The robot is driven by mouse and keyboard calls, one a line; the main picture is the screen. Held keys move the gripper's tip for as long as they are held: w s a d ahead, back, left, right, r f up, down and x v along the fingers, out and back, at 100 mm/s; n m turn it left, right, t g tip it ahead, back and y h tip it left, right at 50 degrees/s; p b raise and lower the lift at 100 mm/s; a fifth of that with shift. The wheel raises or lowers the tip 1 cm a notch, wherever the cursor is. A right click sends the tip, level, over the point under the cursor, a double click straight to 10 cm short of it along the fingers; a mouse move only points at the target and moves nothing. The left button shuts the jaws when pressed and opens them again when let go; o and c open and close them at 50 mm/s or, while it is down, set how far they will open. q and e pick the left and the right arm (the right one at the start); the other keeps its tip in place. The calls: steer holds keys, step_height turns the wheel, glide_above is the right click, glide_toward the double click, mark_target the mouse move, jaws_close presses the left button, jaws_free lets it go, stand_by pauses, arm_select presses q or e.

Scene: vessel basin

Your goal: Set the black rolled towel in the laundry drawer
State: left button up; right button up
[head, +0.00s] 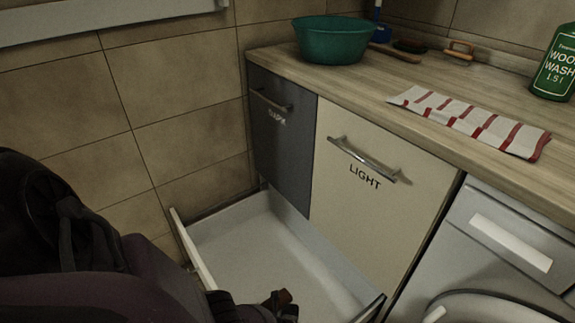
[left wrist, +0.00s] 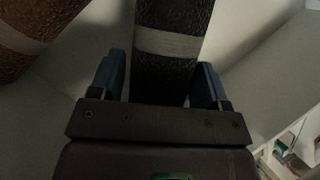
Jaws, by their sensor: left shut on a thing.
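In the left wrist view, my left gripper (left wrist: 160,66) has its blue fingers on either side of a black rolled towel (left wrist: 174,14) with a grey band, and is shut on it. The towel's far end runs out of the top of the picture. In the head view, an open drawer (head: 255,260) with pale, bare inner surfaces sits low beneath the cabinet fronts. My left arm comes in from the lower left and hides part of it. The black towel cannot be made out clearly in the head view. My right gripper is not in view.
A brown roll (left wrist: 22,40) with a pale band lies left of my gripper in the wrist view. Above the drawer are the dark front (head: 283,150) and the LIGHT front (head: 350,215). A green basin (head: 332,42) and a striped cloth (head: 470,118) lie on the counter.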

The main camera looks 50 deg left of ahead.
arm_select(q)
steer(key=shift+s+f, duration=0.1)
steer(key=shift+f, duration=0.2)
steer(key=shift+f+b, duration=0.3)
steer(key=shift+b, duration=0.1)
steer(key=shift+f, duration=0.1)
steer(key=o, duration=1)
steer(key=shift+c, duration=0.2)
